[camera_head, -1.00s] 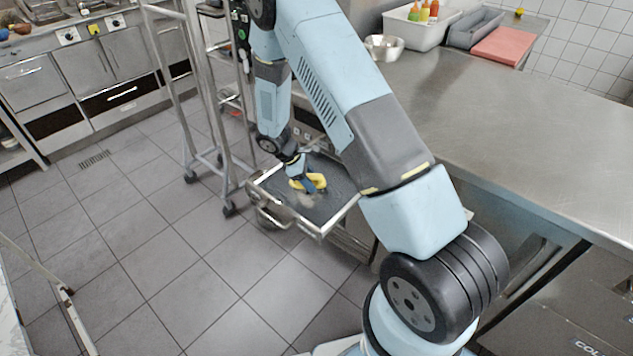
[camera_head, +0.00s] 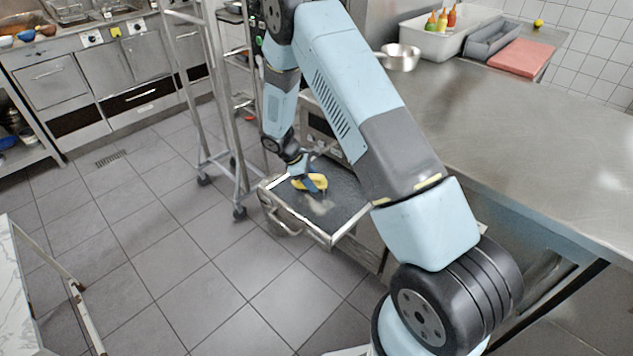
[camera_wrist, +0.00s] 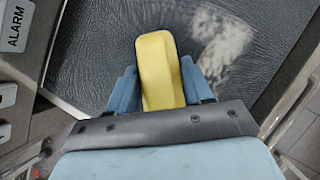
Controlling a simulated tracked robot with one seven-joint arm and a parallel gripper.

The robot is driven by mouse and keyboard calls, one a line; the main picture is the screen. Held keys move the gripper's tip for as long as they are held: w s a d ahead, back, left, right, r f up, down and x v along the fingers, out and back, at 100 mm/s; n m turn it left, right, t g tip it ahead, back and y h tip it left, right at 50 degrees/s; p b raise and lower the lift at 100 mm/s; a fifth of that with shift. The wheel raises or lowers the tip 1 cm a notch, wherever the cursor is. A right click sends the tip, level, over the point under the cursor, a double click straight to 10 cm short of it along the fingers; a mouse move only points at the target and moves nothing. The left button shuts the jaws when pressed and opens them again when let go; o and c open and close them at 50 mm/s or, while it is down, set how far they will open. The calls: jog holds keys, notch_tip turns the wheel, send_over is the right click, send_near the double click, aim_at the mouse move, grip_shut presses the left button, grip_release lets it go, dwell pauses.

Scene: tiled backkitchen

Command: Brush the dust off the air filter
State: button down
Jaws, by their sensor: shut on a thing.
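My gripper (camera_head: 308,178) is shut on a yellow brush (camera_wrist: 160,70), one blue finger on each side of its handle. The brush is also in the head view (camera_head: 312,184), over the air filter. The air filter (camera_head: 345,188) is a dark, ribbed panel in a metal frame beside the counter; its black surface fills much of the wrist view (camera_wrist: 100,60). A pale dust patch (camera_wrist: 225,45) lies on it to the right of the brush. The brush's underside is hidden, so I cannot tell whether it touches the filter.
A steel counter (camera_head: 520,135) runs along the right, with a metal bowl (camera_head: 401,57), a red board (camera_head: 517,58) and a white bin (camera_head: 440,40) at its back. A wheeled rack (camera_head: 232,130) stands left of the filter. The tiled floor (camera_head: 170,240) is open at left.

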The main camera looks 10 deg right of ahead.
jog(key=shift+w+a+f, duration=0.1)
jog(key=shift+w+a, duration=0.75)
jog(key=shift+w, duration=0.3)
jog(key=shift+s+a, duration=0.65)
jog(key=shift+a, duration=0.25)
jog(key=shift+s+d+r, duration=0.1)
jog(key=shift+s+d, duration=0.4)
jog(key=shift+s, duration=0.2)
jog(key=shift+s+d+r, duration=0.1)
jog(key=shift+s+d, duration=0.4)
jog(key=shift+s, duration=0.2)
jog(key=shift+s+d+f, duration=0.1)
jog(key=shift+s+d, duration=0.5)
jog(key=shift+s, duration=0.2)
jog(key=shift+s+d+f, duration=0.1)
jog(key=shift+s+d, duration=0.45)
jog(key=shift+s, duration=0.2)
jog(key=shift+s+d+r, duration=0.1)
jog(key=shift+s+d, duration=0.6)
jog(key=shift+s, duration=0.2)
jog(key=shift+s+d, duration=0.65)
jog(key=shift+s, duration=0.25)
jog(key=shift+s+d, duration=0.65)
jog(key=shift+s, duration=0.35)
jog(key=shift+w+r, duration=0.15)
jog(key=shift+r, duration=2.8)
